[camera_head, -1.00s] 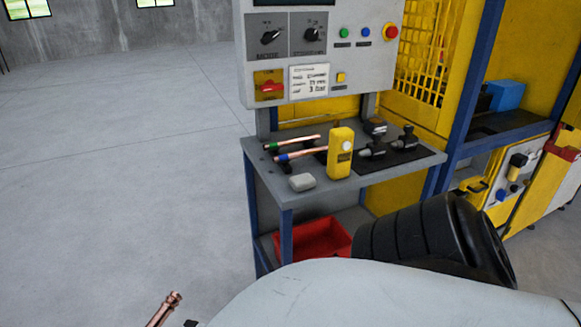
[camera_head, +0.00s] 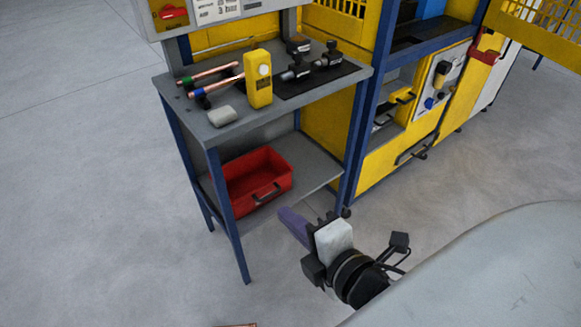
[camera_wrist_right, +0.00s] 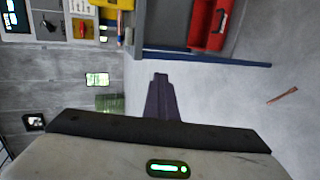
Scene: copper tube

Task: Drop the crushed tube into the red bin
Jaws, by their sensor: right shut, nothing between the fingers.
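The red bin (camera_head: 258,178) stands on the lower shelf of the workbench, open at the top; it also shows at the top of the right wrist view (camera_wrist_right: 207,25). My right gripper (camera_head: 292,224) is shut and empty, in front of and below the bin, right of the bench's front leg. Its purple fingers (camera_wrist_right: 160,98) are together in the wrist view. A copper tube piece (camera_wrist_right: 283,95) shows against the floor, apart from my right gripper. A copper sliver (camera_head: 236,325) shows at the head view's bottom edge; whether anything holds it cannot be told. My left gripper is out of view.
The bench top (camera_head: 190,118) holds two copper tubes (camera_head: 210,77), a yellow device (camera_head: 258,80), a light block (camera_head: 222,116) and black fixtures (camera_head: 296,68). A yellow cabinet (camera_head: 385,158) stands at right. The floor at left is clear.

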